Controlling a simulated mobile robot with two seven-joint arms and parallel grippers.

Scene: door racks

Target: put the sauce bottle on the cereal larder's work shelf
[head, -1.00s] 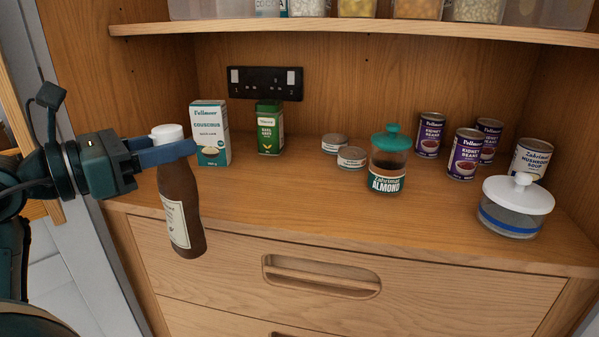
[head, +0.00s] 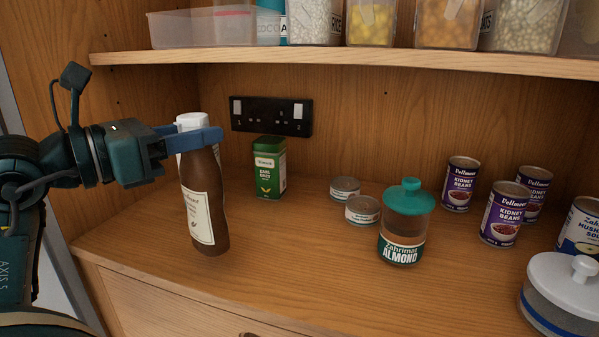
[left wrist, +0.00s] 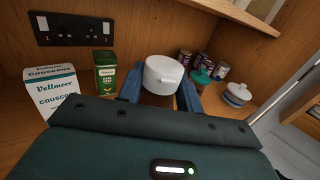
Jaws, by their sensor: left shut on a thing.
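The sauce bottle (head: 205,200) is brown with a white cap and a pale label. My left gripper (head: 204,138) is shut on it just below the cap and holds it nearly upright. In the head view the bottle is over the left part of the wooden work shelf (head: 300,270); I cannot tell whether its base touches the wood. In the left wrist view the white cap (left wrist: 163,74) shows between the blue fingers (left wrist: 160,92). My right gripper is not in view.
A green tea tin (head: 269,168) stands behind the bottle, and a couscous box (left wrist: 52,91) is beside it. Two small tins (head: 362,210), an almond jar (head: 403,225), several cans (head: 505,213) and a white-lidded jar (head: 562,295) stand to the right. An upper shelf (head: 330,58) overhangs.

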